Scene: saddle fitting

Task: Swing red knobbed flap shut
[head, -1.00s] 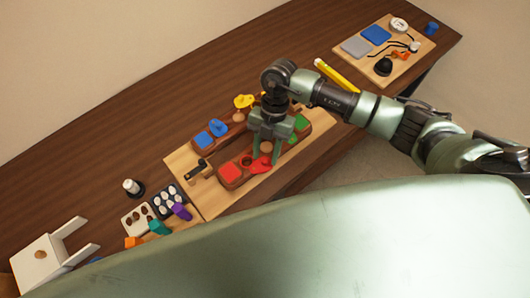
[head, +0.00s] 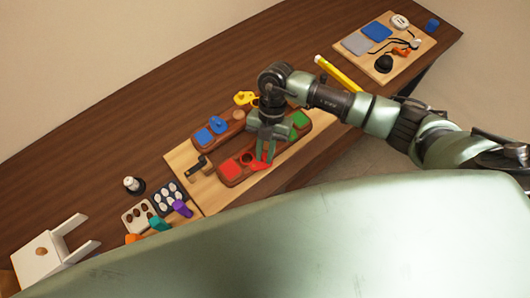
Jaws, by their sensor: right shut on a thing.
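The red knobbed flap (head: 257,167) shows as a small red piece at the front edge of the brown front block, beside a dark round hole. Its knob is hidden by my right gripper (head: 265,158), which points down over it. The right gripper's fingers are close together, shut on the flap's knob. How far the flap stands open is hard to see. My left gripper is not in view.
A second brown block with a blue square (head: 203,136) and a blue knobbed piece (head: 218,124) lies behind. A yellow piece (head: 244,98) is near my arm. A black latch (head: 199,165) is at left. Trays (head: 137,217) stand farther left, a pad board (head: 377,66) far right.

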